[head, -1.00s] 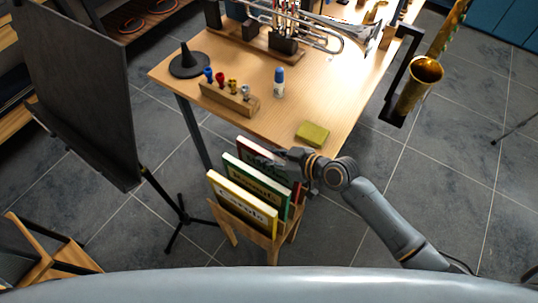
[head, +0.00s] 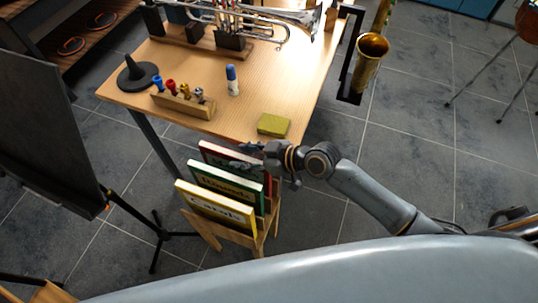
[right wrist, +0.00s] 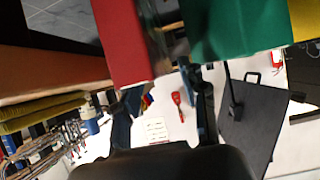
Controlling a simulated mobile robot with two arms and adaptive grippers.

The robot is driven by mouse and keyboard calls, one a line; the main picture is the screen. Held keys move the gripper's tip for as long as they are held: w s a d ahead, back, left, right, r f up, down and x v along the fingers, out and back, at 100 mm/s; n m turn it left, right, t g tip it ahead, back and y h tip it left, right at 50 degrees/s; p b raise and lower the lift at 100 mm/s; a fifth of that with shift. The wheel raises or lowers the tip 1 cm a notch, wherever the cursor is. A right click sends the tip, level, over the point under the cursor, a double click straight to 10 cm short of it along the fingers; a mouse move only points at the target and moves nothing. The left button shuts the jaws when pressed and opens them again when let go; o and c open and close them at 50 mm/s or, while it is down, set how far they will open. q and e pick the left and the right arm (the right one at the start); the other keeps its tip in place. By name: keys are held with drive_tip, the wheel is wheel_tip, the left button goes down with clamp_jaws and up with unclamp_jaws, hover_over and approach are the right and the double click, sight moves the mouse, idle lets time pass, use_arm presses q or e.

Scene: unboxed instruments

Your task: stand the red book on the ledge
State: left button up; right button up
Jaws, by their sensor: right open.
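The red book (head: 215,152) stands rearmost in a small wooden rack, leaning, behind a green book (head: 225,182) and a yellow-edged book (head: 215,205). My right gripper (head: 246,158) is at the right end of the red book's top. In the right wrist view the red book (right wrist: 122,42) is just beyond the open fingers (right wrist: 163,108), with the green book (right wrist: 235,25) beside it. Whether a finger touches it, I cannot tell. A black music stand (head: 40,115) with a lower ledge (head: 78,207) stands at the left. My left gripper is out of view.
The wooden rack (head: 268,232) stands by the near table edge. The table (head: 185,60) holds a yellow-green block (head: 273,125), a bottle (head: 232,80), a mouthpiece rack (head: 183,105) and a trumpet. A saxophone (head: 368,60) hangs at its right side.

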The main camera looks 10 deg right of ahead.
drive_tip(key=v, duration=1)
drive_tip(key=shift+b, duration=0.3)
